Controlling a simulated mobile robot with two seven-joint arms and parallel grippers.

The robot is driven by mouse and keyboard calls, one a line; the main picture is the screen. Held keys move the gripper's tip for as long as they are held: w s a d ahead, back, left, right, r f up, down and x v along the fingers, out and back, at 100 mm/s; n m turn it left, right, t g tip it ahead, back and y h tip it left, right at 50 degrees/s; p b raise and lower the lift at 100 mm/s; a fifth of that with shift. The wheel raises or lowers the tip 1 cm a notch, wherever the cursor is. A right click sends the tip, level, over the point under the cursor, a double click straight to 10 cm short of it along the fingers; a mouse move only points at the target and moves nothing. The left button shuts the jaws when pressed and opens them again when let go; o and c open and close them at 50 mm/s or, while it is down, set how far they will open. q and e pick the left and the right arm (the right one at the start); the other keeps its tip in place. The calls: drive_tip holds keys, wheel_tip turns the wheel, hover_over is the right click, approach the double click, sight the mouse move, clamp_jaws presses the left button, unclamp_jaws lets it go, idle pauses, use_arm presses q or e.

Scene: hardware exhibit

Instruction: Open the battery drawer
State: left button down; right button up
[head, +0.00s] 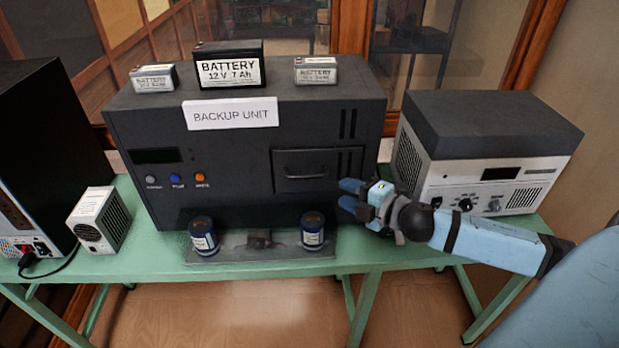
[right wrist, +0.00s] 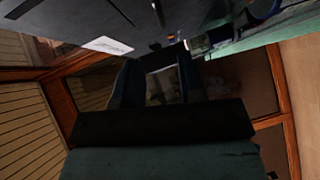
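The backup unit (head: 230,200) is a dark grey box on the green table. Its battery drawer (head: 318,159) is on the right half of the front, closed flush, with a dark bar handle (head: 305,174). My right gripper (head: 346,194) is open and empty, just right of and slightly below the drawer, with its blue fingers pointing left. Its two dark fingers stand apart in the right wrist view (right wrist: 160,78). I cannot tell whether it touches the unit. My left gripper is not in view.
A black battery (head: 229,70) and two small grey batteries (head: 153,79), (head: 315,71) stand on the unit. Two dark blue cans (head: 203,236), (head: 312,231) stand before it. A grey-white device (head: 480,165) is at right, a small white box (head: 98,220) at left.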

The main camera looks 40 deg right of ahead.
sight(317, 169)
drive_tip(key=p+x, duration=0.1)
drive_tip(key=x, duration=1)
drive_tip(key=shift+w+p, duration=0.35)
drive_tip(key=shift+p, duration=0.05)
drive_tip(key=shift+f, duration=0.1)
drive_tip(key=shift+c, duration=0.5)
clamp_jaws()
